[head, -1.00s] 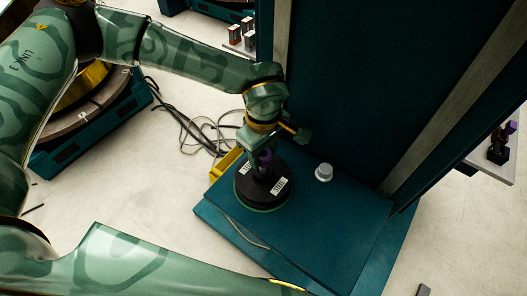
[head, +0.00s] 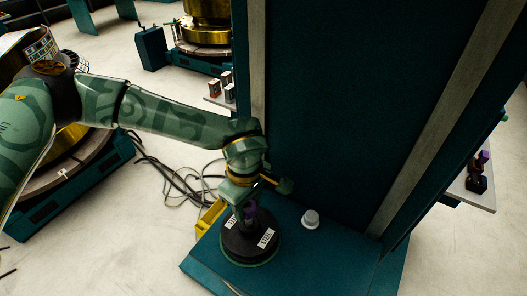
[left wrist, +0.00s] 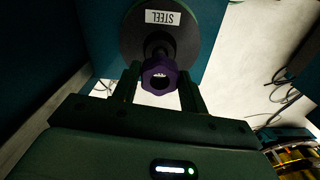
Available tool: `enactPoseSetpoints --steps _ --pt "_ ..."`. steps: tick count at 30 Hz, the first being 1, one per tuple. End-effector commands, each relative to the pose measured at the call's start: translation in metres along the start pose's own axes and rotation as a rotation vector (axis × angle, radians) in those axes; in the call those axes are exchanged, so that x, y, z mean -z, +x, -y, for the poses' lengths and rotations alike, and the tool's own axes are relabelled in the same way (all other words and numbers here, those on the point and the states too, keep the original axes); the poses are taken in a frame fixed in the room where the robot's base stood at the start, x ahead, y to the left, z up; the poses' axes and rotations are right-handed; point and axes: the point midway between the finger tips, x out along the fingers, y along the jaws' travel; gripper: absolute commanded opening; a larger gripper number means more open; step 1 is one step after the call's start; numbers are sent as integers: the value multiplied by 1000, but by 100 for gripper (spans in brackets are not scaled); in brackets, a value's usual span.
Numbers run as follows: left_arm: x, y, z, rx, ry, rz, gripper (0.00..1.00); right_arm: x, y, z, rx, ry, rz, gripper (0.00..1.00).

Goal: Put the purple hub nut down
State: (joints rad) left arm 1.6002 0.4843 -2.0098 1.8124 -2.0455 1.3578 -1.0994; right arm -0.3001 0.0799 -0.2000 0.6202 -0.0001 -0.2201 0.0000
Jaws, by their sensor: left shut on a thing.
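The purple hub nut (head: 251,211) is between the fingers of my left gripper (head: 246,209), over the middle of a black round disc (head: 262,247) with white labels. A dark post shows behind the nut, on the disc (left wrist: 185,45), whose label reads STEEL. I cannot tell whether the nut touches the post. My right gripper is not in view.
The disc stands on a teal base (head: 330,262) in front of a tall teal column (head: 340,110). A pale round knob (head: 310,219) is right of the disc. A yellow block (head: 209,215) and loose cables (head: 185,180) lie left. A side shelf (head: 470,193) at right holds dark and purple parts.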

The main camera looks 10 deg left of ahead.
Motion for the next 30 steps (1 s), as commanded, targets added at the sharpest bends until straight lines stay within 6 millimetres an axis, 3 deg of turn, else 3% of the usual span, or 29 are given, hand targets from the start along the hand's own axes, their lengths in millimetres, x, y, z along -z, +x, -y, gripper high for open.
enactPoseSetpoints --steps 8,13,18,21,27,30 --pt "0 0 1 0 92 0 30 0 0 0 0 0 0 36" --pt "-6 0 23 1 468 2 30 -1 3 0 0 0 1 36" --pt "13 19 58 -1 914 2 30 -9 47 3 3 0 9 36" --pt "28 30 74 -1 1084 1 30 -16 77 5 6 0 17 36" --pt "48 41 85 -1 1114 0 30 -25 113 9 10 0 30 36" --pt "56 43 83 0 1091 0 30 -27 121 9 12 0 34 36"
